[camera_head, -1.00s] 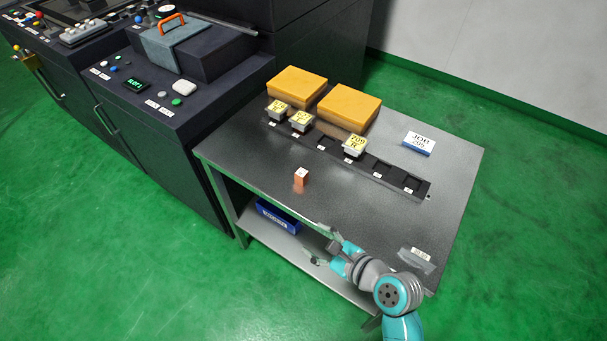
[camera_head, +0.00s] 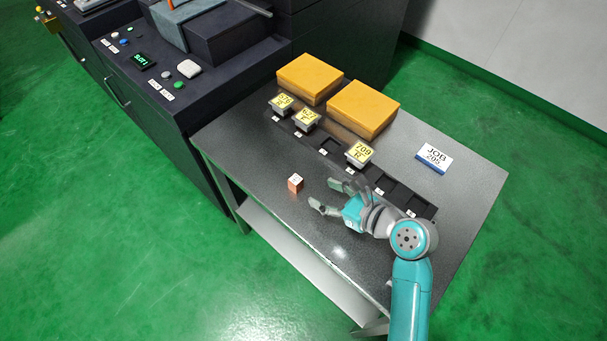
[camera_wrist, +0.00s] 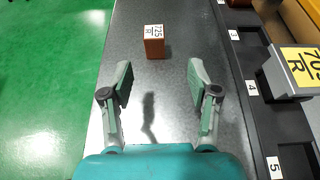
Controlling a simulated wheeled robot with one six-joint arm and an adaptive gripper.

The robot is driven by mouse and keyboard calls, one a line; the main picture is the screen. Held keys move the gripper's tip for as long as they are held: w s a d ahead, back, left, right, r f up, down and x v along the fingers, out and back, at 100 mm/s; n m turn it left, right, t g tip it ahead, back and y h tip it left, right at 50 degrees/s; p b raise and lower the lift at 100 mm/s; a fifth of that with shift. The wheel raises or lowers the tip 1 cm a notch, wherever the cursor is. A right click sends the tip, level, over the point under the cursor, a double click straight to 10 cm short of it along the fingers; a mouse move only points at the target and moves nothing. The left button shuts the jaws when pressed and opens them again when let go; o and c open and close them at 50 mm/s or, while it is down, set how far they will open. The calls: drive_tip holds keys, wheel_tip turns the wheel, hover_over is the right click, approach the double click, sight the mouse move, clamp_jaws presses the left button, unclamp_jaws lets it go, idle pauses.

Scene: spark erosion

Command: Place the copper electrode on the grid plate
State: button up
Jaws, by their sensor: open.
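The copper electrode is a small copper-coloured block (camera_head: 295,186) with a white top label, standing upright on the dark table. It also shows in the wrist view (camera_wrist: 155,48), where the label reads 725 R. My gripper (camera_head: 325,194) is open and low over the table, to the right of the block. In the wrist view the two spread fingers (camera_wrist: 158,80) point towards the block, which is beyond their tips and untouched. I cannot make out a grid plate in these views.
A dark rack (camera_head: 397,192) with numbered slots runs along the table, holding several yellow-labelled pieces such as 709 R (camera_head: 360,153). Two orange-yellow blocks (camera_head: 362,108) stand behind it. A JOB card (camera_head: 434,158) lies at right. A dark machine console (camera_head: 165,105) adjoins the left.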

sight(300, 185)
drive_tip(key=x, duration=0.5)
drive_tip(key=shift+s+a+x, duration=0.1)
drive_tip(key=shift+s+x, duration=0.05)
drive_tip(key=shift+x, duration=1.15)
drive_tip(key=shift+s+a+x, duration=0.15)
drive_tip(key=shift+s+x, duration=0.05)
drive_tip(key=shift+x, duration=1.1)
clamp_jaws()
